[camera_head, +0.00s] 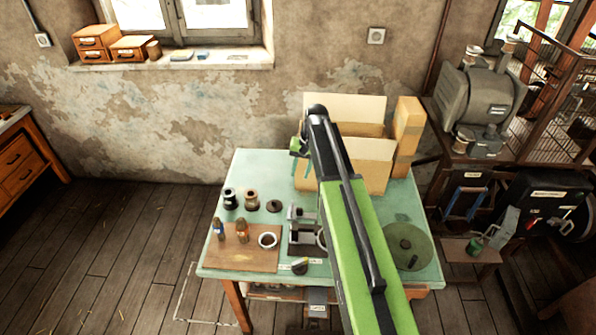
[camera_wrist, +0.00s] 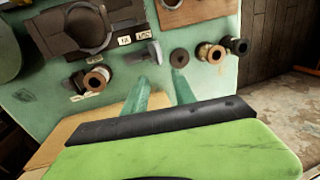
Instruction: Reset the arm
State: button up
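My gripper (camera_head: 301,168) hangs at the far end of my raised green arm, in front of the open cardboard box (camera_head: 372,160) at the back of the green table (camera_head: 330,208). In the wrist view its two teal fingers (camera_wrist: 161,88) stand apart with nothing between them. A grey metal press-like fixture (camera_head: 303,238) sits mid-table, partly hidden by my arm. It also shows at the top left of the wrist view (camera_wrist: 95,30).
A dark spool (camera_head: 230,198), a brown spool (camera_head: 251,200) and a dark disc (camera_head: 274,206) stand on the left. A green round plate (camera_head: 405,245) lies right.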

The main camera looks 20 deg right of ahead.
jog(key=s+a+f+n+b, duration=0.1)
jog(key=s+a+f+b, duration=0.4)
jog(key=a+f+b, duration=0.35)
jog(key=s+f+n+h+b, duration=0.2)
jog(key=s+f+b, duration=0.3)
jog(key=s, duration=0.9)
jog(key=shift+d+f+n+g, duration=0.2)
jog(key=shift+n+g, duration=0.2)
jog(key=shift+n, duration=0.1)
jog(key=shift+s, duration=0.1)
